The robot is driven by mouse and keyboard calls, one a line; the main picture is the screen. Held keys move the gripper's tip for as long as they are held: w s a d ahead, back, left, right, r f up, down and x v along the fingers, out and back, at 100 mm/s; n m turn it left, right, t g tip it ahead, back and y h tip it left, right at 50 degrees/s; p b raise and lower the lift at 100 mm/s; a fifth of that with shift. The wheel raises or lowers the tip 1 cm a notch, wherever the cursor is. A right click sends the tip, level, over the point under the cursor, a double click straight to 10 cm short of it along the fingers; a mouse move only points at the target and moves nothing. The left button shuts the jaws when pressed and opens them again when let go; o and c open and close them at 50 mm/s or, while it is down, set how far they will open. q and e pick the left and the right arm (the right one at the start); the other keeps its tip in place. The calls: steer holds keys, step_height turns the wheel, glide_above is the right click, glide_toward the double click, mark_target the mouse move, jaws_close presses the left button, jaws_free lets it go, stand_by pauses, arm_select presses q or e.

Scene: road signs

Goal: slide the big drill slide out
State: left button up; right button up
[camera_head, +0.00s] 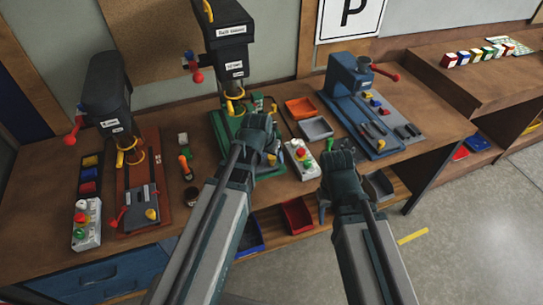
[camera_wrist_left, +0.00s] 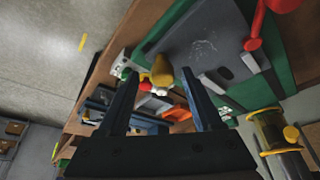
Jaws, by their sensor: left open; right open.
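The big drill (camera_head: 225,62), dark with white labels, stands at the back middle on a green base (camera_head: 218,133). In the left wrist view its slide (camera_wrist_left: 205,45) is a grey plate on the green base, with a yellow knob (camera_wrist_left: 161,72) near one end. My left gripper (camera_head: 264,135) is above the front of this base and hides most of the slide in the head view. In the left wrist view the open left gripper (camera_wrist_left: 160,78) has the knob between its fingertips in the picture; I cannot tell whether they touch. My right gripper (camera_head: 338,158) is open and empty near the table's front edge.
A smaller drill (camera_head: 107,95) on a brown base stands at the left, a blue machine (camera_head: 349,82) at the right. A red handle (camera_wrist_left: 254,42) sticks up beside the slide.

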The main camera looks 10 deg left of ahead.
arm_select(q)
steer(key=p+v, duration=1.2)
steer(key=v, duration=0.1)
steer(key=shift+r, duration=0.25)
steer(key=shift+s, duration=0.1)
steer(key=s+d+f+g+b, duration=0.1)
steer(key=s+d+f+b, duration=0.2)
steer(key=f+b, duration=0.4)
steer(key=s+d+f+m+g+y+b, duration=0.1)
steer(key=s+d+f+g+b, duration=0.1)
steer(key=s+f+b, duration=0.3)
steer(key=s+d+f+g+y+b, duration=0.1)
steer(key=s+d+f+b, duration=0.2)
steer(key=d+f+b, duration=0.2)
step_height(320, 180, down, 6)
steer(key=b, duration=0.3)
steer(key=shift+s+r+m+g+b, duration=0.25)
steer(key=shift+s+m+g+b, duration=0.05)
steer(key=shift+s+g, duration=0.1)
